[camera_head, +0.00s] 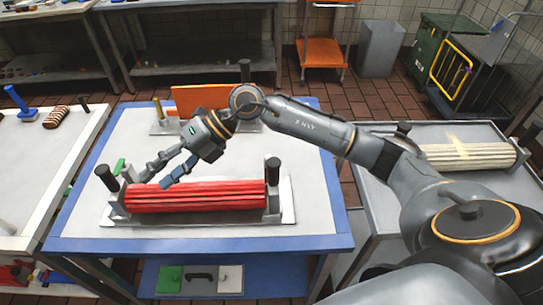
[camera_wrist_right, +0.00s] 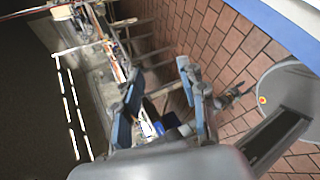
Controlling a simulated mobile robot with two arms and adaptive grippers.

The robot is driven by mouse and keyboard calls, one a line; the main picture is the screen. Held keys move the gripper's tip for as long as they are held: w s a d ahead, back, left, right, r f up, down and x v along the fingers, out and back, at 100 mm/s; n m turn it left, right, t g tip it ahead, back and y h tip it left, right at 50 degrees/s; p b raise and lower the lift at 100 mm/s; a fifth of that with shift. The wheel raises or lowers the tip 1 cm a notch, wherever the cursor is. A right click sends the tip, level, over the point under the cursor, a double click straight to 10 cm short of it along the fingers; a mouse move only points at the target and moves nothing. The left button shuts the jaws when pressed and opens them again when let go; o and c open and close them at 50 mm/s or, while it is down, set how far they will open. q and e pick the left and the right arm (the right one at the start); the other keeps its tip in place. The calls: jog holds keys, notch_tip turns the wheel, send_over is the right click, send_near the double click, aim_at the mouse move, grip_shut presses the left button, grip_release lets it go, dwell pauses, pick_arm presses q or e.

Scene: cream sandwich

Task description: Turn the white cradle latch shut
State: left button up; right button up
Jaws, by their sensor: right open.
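A cradle (camera_head: 470,155) holding a bundle of cream-white rods lies on the grey table at the right. It has a dark knob at its far right end and another dark piece at its left end, partly behind my arm. I cannot tell which part is its latch or how it is turned. My right gripper (camera_head: 158,172) is open and empty, away from that cradle, above the left end of a red-rod cradle (camera_head: 200,197) on the blue-edged table. Its two blue-padded fingers also show apart in the right wrist view (camera_wrist_right: 160,100). My left gripper is not in view.
The red cradle has dark upright knobs at both ends and a green piece (camera_head: 120,166) at its left. An orange panel (camera_head: 205,98) stands behind it. A white table (camera_head: 50,165) is at the left. Tiled floor (camera_head: 345,100) shows behind.

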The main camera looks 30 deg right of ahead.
jog(key=w+d+f+m+g+h, duration=0.1)
jog(key=w+d+m+h, duration=0.2)
jog(key=d+h, duration=1.7)
jog(key=d+f+y+p, duration=0.1)
jog(key=d+f+y, duration=0.1)
jog(key=f, duration=0.2)
jog(key=d+f+y+p, duration=0.1)
jog(key=d+f+y, duration=0.2)
jog(key=f, duration=0.2)
jog(key=d+f+y+p, duration=0.1)
jog(key=d+f+y, duration=0.1)
jog(key=f, duration=0.2)
jog(key=shift+d+f+y, duration=0.3)
jog(key=shift+d, duration=0.1)
grip_shut()
